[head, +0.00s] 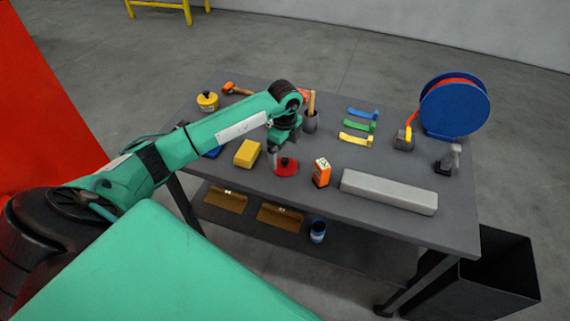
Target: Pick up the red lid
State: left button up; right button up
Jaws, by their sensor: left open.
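The red lid (287,168) is a flat red disc with a small dark knob, lying on the grey table. My left gripper (275,160) points down at the lid's left side, with my green arm reaching in from the left above the table. Its jaws are open and small in the view; I cannot tell whether they touch the lid. My right gripper is not in view.
A yellow block (247,153) lies left of the lid and an orange-and-white box (321,172) stands to its right. A long grey bar (388,192) lies near the front edge. A blue reel (454,106) stands at the back right. A black bin (490,275) is on the floor.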

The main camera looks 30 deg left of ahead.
aim_at(284, 159)
pick_arm(q)
jog(key=f, duration=0.1)
jog(key=f+p, duration=0.2)
jog(key=f, duration=0.1)
jog(key=shift+s+f, duration=0.1)
jog(key=shift+s, duration=0.15)
jog(key=shift+f, duration=0.3)
jog(key=c, duration=1.1)
jog(key=shift+r, duration=0.1)
